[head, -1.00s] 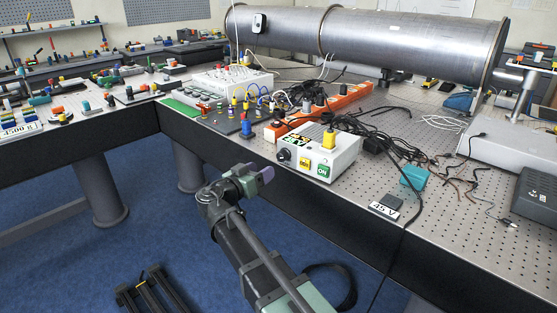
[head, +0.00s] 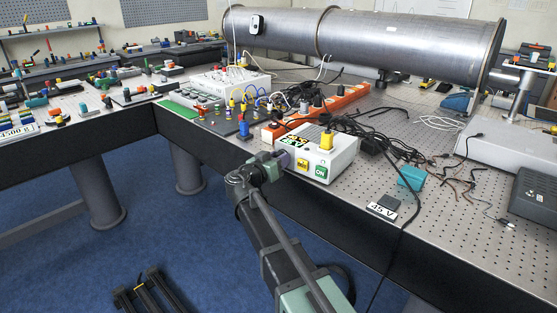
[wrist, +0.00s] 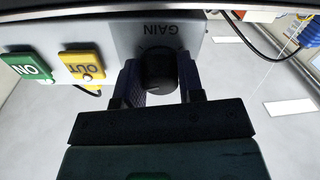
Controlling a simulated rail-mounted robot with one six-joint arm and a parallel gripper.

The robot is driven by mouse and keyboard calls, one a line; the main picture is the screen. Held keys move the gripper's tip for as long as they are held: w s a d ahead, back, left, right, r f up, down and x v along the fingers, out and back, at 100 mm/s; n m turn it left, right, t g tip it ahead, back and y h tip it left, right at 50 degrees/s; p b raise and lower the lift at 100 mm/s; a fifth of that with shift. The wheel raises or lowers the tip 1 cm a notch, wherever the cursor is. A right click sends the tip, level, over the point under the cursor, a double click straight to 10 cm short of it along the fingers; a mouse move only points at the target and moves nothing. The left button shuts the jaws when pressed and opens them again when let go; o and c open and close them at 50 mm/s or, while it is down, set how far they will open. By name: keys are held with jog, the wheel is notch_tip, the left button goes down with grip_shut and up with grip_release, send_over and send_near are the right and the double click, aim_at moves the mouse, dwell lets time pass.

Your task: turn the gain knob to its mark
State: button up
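The white box (head: 333,159) stands at the table's front edge, with a green ON button (head: 321,172) and a yellow OUT button (head: 302,165). The gain knob (wrist: 158,68) is round and black and sits under the GAIN lettering (wrist: 160,30), which appears upside down in the wrist view. My gripper (wrist: 160,85) is at the box's front face, one finger on each side of the knob. The fingers look open around it; firm contact is not visible. In the head view my gripper (head: 281,160) hides the knob. The target mark cannot be made out.
A yellow plug (head: 327,140) sits on top of the box. An orange power strip (head: 318,112) and black cables lie behind it. A teal block (head: 411,177) and a small labelled plate (head: 383,208) lie to the right.

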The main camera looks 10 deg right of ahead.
jog(key=shift+c, duration=1.2)
jog(key=shift+n, duration=0.3)
